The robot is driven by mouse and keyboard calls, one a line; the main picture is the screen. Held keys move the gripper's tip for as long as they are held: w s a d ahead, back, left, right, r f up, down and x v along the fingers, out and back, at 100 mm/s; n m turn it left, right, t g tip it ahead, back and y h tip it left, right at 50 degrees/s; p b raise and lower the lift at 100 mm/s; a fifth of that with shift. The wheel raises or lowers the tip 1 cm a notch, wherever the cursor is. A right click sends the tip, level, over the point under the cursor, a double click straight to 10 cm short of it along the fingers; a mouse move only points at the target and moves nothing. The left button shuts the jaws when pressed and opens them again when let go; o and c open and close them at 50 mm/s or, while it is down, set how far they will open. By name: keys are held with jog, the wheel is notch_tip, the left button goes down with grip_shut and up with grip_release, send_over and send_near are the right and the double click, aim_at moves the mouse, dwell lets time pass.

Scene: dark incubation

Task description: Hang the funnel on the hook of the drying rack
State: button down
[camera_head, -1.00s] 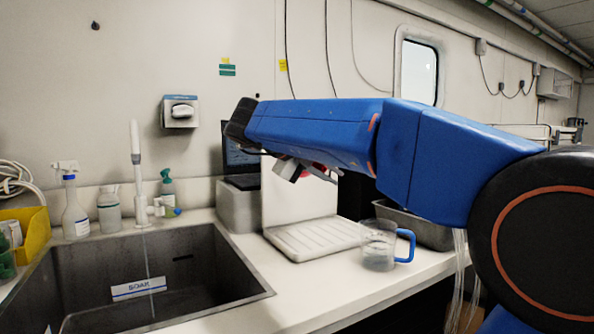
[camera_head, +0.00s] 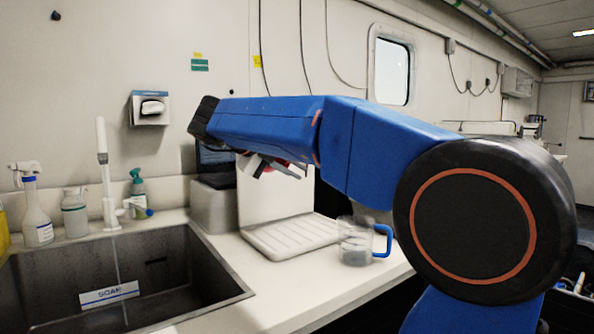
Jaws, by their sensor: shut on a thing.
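The white drying rack stands on the counter in the head view, with a ridged tray (camera_head: 290,236) at its foot and an upright back panel (camera_head: 302,200). My blue arm covers the panel's upper part, and I see no hook. My gripper (camera_head: 268,166) shows only in part, as small grey and red pieces below the arm, in front of the panel. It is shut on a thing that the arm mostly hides. I cannot make out the funnel's outline; no funnel shows elsewhere. I cannot tell whether the held thing touches the rack.
A clear beaker with a blue handle (camera_head: 357,242) stands right of the tray, near the counter's front edge. A dark sink (camera_head: 190,262) lies to the left, with a white tap (camera_head: 104,175) and bottles behind it. A grey box (camera_head: 212,205) stands beside the rack.

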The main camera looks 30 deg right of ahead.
jog(key=shift+w+f, duration=0.1)
jog(key=shift+w, duration=1.15)
jog(key=shift+w+a, duration=0.15)
jog(key=shift+w, duration=0.8)
dwell(0.8)
jog(key=shift+w+f, duration=0.3)
jog(key=shift+w, duration=0.45)
jog(key=shift+w+f, duration=0.3)
jog(key=shift+w, duration=0.45)
dwell(1.4)
dwell(0.3)
jog(key=c, duration=1.7)
grip_release()
jog(key=shift+o, duration=0.7)
jog(key=o, duration=0.4)
jog(key=shift+o, duration=0.2)
jog(key=shift+s, duration=0.1)
